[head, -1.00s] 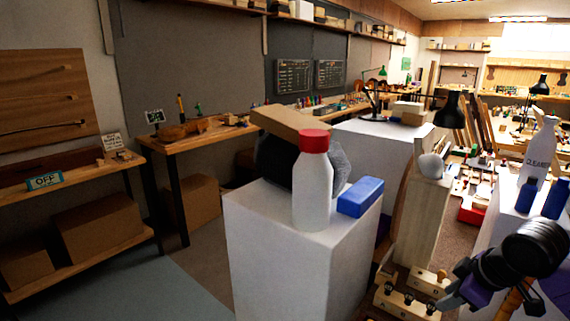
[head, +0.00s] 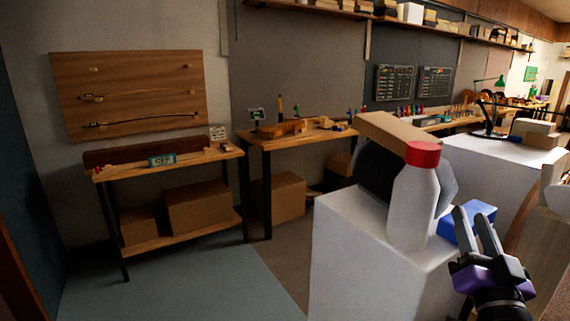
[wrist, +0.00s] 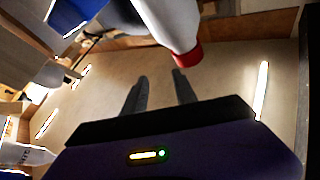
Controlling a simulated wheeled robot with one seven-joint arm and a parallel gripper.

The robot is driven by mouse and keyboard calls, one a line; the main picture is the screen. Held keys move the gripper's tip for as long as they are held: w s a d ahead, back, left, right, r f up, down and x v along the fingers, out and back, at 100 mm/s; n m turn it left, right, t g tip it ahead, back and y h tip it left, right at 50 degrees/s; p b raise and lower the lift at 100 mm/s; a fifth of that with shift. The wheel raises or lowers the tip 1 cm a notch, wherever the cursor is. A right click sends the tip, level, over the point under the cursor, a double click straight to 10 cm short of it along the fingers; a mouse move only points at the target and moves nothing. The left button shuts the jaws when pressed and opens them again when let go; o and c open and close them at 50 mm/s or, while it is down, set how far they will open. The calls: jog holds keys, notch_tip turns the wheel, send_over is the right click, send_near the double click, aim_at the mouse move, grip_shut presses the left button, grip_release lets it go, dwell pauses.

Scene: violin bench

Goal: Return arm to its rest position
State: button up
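My gripper (head: 476,232) shows at the lower right of the head view, its two dark fingers pointing up and a little apart. It overlaps a blue block (head: 462,224) and the white pedestal in that view; I cannot tell whether it touches either. In the wrist view the two fingers (wrist: 160,90) stand apart with nothing between them. A white bottle with a red cap (head: 415,200) stands on the pedestal just left of my gripper, and its red cap (wrist: 187,56) shows near the right finger in the wrist view.
The white pedestal (head: 350,255) also holds a dark rounded object with a cardboard-coloured box (head: 392,134) on top. A wooden bench (head: 205,160) with an OFF sign stands left, cardboard boxes (head: 197,203) beneath. The blue-grey floor (head: 190,285) at front left is clear.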

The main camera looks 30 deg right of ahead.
jog(key=s+a+f+n+y, duration=0.15)
jog(key=s+a+f, duration=0.25)
jog(key=a+f, duration=0.45)
jog(key=s+a+f+y, duration=0.2)
jog(key=s+a+f, duration=0.4)
jog(key=a, duration=0.4)
jog(key=s+a+f+n+g+y, duration=0.2)
jog(key=s+a+f+n+y, duration=0.8)
jog(key=s+a, duration=0.2)
jog(key=shift+s+g, duration=0.3)
jog(key=shift+g, duration=0.1)
jog(key=shift+f, duration=0.1)
